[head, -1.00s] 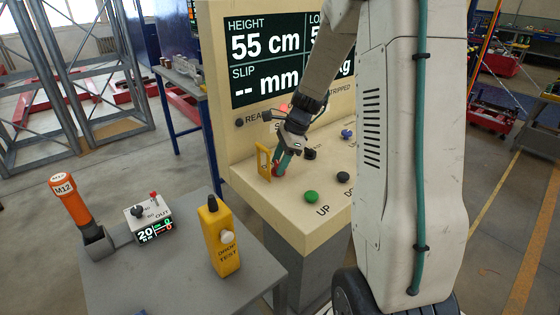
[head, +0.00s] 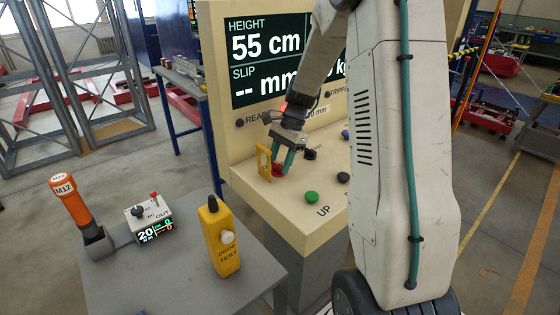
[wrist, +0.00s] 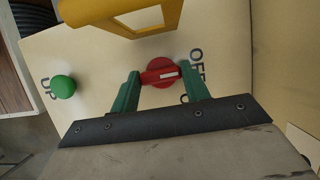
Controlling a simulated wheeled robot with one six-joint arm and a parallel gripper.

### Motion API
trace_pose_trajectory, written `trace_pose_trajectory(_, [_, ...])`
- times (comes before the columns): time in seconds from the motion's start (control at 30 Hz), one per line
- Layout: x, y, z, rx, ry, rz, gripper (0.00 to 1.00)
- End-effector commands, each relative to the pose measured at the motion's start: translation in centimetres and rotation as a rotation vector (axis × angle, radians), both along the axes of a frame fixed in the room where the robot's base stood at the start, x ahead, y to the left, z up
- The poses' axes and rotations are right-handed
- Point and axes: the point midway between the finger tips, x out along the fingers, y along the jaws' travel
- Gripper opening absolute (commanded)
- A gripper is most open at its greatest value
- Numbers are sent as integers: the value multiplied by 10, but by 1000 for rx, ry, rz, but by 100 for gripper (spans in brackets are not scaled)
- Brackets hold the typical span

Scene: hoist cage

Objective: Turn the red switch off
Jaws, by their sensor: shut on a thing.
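In the wrist view the bar points right, toward the side with the OFF label (wrist: 197,66). A second label below it is mostly hidden behind a finger. My gripper (wrist: 160,77) has its green fingers on either side of the knob and is shut on it. In the head view my gripper (head: 283,161) reaches down to the red switch (head: 278,170), which the fingers partly cover.
A yellow guard frame (head: 263,161) stands right beside the switch. A green UP button (head: 311,197) and a black button (head: 343,178) are near. A grey table (head: 165,268) holds a yellow tester (head: 221,240), a small display box (head: 152,215) and an orange-handled tool (head: 70,203).

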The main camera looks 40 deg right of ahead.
Motion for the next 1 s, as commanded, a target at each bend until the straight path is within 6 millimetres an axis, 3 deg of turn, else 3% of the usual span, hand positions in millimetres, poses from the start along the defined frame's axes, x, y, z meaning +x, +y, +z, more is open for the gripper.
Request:
trace_pose_trajectory(0.33, [1,0,1,-1,-3,4,23])
trace_pose_trajectory(0.37, [1,0,1,-1,-3,4,54])
trace_pose_trajectory(0.4, [1,0,1,-1,-3,4,65])
trace_pose_trajectory(0.43, [1,0,1,-1,-2,3,68])
trace_pose_trajectory(0.77, [1,-2,4,-1,-2,3,68])
trace_pose_trajectory(1.0, [1,-16,39,-2,-4,3,68])
